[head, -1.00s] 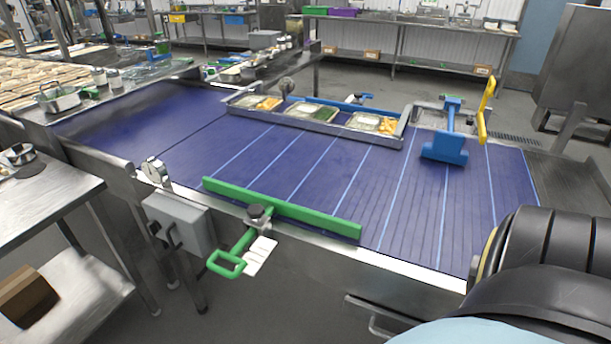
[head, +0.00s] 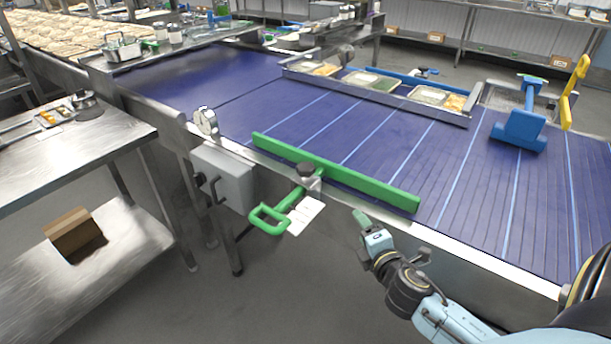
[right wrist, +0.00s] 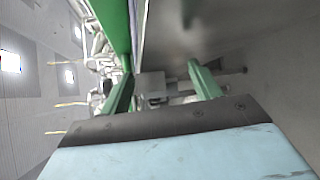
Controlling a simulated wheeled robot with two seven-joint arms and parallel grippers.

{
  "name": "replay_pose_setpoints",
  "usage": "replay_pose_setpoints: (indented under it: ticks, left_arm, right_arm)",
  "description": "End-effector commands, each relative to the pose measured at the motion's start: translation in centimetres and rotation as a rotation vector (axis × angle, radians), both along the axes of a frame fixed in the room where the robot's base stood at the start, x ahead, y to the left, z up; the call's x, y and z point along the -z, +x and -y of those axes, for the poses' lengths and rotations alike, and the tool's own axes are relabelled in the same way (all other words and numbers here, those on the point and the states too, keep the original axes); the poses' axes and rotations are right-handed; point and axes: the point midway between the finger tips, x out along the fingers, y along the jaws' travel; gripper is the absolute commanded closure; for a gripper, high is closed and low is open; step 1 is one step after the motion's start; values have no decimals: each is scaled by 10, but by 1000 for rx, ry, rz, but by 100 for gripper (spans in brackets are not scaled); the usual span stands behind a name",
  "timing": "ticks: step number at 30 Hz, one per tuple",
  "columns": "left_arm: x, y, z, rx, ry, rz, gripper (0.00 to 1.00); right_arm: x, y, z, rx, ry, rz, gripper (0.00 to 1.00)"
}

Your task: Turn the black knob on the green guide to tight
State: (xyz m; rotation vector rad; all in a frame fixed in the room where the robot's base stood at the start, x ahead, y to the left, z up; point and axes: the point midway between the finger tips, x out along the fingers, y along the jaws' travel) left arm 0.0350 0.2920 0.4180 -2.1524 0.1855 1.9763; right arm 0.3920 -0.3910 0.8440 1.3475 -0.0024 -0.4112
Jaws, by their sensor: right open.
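The green guide (head: 365,187) is a long bar lying along the near edge of the blue conveyor, with a green loop handle (head: 268,222) sticking out toward me. The black knob (head: 307,169) sits on top of the guide's clamp, where the handle meets the bar. My right gripper (head: 361,217) is in front of the conveyor edge, right of the knob and apart from it. In the right wrist view, its two green fingers (right wrist: 163,82) are spread with nothing between them. A green bar, likely the guide, shows at the top there; I cannot make out the knob. My left gripper is not in view.
A white card (head: 305,216) hangs beside the handle. A grey control box (head: 223,178) is left of it on the conveyor frame. A blue pusher (head: 519,130) and a tray row (head: 470,122) lie farther back. A steel table (head: 90,135) stands at the left.

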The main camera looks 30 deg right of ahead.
Motion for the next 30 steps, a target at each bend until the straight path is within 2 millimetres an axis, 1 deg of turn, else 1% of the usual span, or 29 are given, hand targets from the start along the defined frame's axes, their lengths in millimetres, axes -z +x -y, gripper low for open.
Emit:
replay_pose_setpoints:
  ticks: [1, 2, 3, 5, 6, 10, 14, 15, 18, 21, 24, 26, 30]
  left_arm:
    - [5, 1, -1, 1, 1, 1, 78]
    - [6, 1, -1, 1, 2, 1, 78]
    - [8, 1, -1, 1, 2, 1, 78]
    - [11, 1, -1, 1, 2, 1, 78]
    - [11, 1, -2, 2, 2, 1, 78]
    - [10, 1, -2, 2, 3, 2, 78]
    - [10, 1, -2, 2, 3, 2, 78]
    - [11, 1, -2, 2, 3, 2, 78]
    - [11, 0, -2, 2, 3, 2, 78]
    - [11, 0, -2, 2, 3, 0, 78]
    - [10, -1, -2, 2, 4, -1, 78]
    - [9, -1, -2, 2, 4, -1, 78]
    - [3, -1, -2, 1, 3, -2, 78]
  right_arm:
    - [-19, 2, -2, -15, -51, 39, 37]
    - [-31, 3, -2, -21, -81, 58, 37]
    - [-46, 4, -3, -28, -122, 86, 37]
    - [-69, 4, -5, -37, -181, 126, 37]
    - [-78, 7, -5, -62, -249, 140, 37]
    - [-96, 21, -8, -209, -551, 168, 37]
    - [-105, 31, -15, -358, -858, 180, 37]
    - [-105, 33, -16, -402, -951, 178, 37]
    - [-104, 38, -20, -502, -1156, 171, 37]
    - [-101, 39, -21, -573, -1293, 161, 37]
    - [-99, 42, -22, -604, -1351, 156, 37]
    - [-99, 46, -23, -609, -1360, 156, 37]
    - [-101, 63, -27, -607, -1359, 156, 37]
